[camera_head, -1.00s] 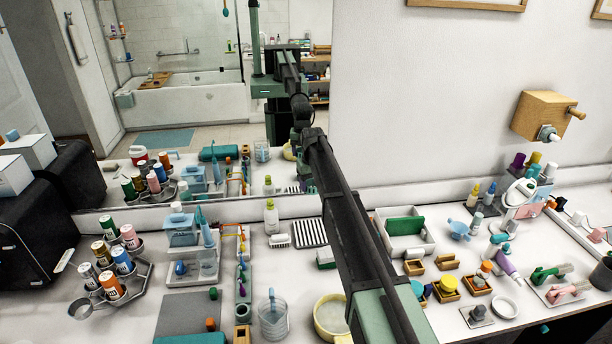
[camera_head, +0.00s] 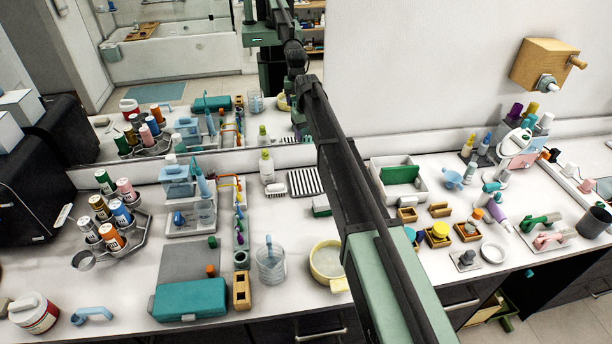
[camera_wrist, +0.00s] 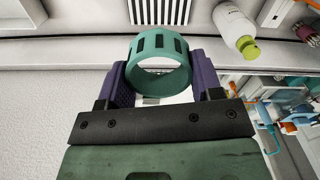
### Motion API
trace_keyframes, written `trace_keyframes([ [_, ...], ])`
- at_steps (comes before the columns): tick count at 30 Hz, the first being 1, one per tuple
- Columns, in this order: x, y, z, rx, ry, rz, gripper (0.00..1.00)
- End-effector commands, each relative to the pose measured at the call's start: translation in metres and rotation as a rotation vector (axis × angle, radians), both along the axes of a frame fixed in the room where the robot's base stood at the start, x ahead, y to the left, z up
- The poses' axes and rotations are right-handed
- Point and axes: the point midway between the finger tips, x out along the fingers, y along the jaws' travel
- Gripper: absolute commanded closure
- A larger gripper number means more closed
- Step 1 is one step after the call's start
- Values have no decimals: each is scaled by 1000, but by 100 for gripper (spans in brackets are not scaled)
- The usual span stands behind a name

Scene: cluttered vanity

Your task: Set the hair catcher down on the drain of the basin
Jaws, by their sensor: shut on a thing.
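The hair catcher (camera_wrist: 158,43) appears as a teal slotted ring in the wrist view. My gripper (camera_wrist: 161,74) is shut on it, with a purple finger on each side, and holds it up against the counter and wall behind. In the head view my gripper and the hair catcher are hidden behind my arm. A pale yellow round bowl (camera_head: 312,263) stands at the counter's front, left of my arm; I cannot tell whether it is the basin. I make out no drain in either view.
A clear cup (camera_head: 271,264) stands left of the bowl, and a teal case (camera_head: 190,300) lies further left. A white bottle (camera_head: 267,168) and a slatted rack (camera_head: 305,182) are at the back by the mirror. Small containers crowd the right counter; my arm crosses the middle.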

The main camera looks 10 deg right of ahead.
Motion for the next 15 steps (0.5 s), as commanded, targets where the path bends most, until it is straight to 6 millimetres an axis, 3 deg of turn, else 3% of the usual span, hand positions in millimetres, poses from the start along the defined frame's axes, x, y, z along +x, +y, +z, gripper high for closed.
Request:
trace_keyframes([
  [12, 0, 0, -134, -1, 1, 1, 66],
  [15, 0, 0, -156, -1, 1, 1, 66],
])
